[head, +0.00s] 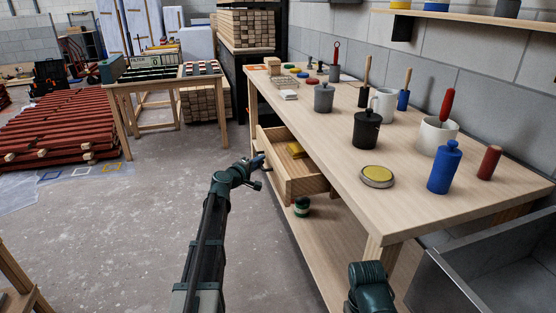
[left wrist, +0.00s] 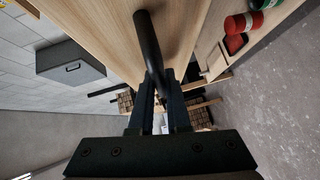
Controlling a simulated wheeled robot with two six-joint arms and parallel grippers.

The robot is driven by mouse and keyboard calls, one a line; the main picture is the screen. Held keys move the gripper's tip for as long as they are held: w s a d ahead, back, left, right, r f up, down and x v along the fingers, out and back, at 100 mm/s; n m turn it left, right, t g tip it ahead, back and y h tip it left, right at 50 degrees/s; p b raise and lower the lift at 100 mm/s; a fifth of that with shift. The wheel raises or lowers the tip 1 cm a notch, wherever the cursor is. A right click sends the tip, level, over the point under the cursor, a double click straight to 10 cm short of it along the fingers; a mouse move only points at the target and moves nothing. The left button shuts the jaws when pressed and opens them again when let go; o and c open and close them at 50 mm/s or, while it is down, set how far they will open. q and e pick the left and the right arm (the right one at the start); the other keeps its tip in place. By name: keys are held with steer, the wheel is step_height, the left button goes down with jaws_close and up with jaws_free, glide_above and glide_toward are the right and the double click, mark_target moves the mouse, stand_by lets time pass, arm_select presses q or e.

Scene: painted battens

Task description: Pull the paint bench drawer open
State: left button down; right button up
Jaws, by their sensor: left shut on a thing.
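The paint bench (head: 330,135) is a long pale wooden bench along the right wall. Its drawer (head: 305,186) stands out from the bench, open towards the left, with a yellow item (head: 295,150) inside. My left gripper (head: 260,160) is at the drawer's front panel. In the left wrist view its fingers (left wrist: 160,105) are shut on the dark bar handle (left wrist: 148,45), in front of the wooden drawer front (left wrist: 100,25). In the head view the gripper mostly hides the handle. My right gripper is out of view; only part of my right arm shows at the bottom.
Pots, a white mug (head: 383,104), a blue bottle (head: 444,168) and a yellow-topped tin (head: 377,177) stand on the bench top. A green jar (head: 302,207) stands on the lower shelf. Red battens (head: 60,125) are stacked at the left. The floor left of the drawer is clear.

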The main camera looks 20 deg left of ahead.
arm_select(q)
steer(key=s+a, duration=0.8)
steer(key=a, duration=0.4)
steer(key=shift+s, duration=0.1)
steer(key=c, duration=1.2)
jaws_free()
steer(key=shift+o, duration=0.2)
steer(key=p+v, duration=0.2)
steer(key=v, duration=1.1)
steer(key=shift+s+a, duration=0.15)
steer(key=shift+s, duration=0.2)
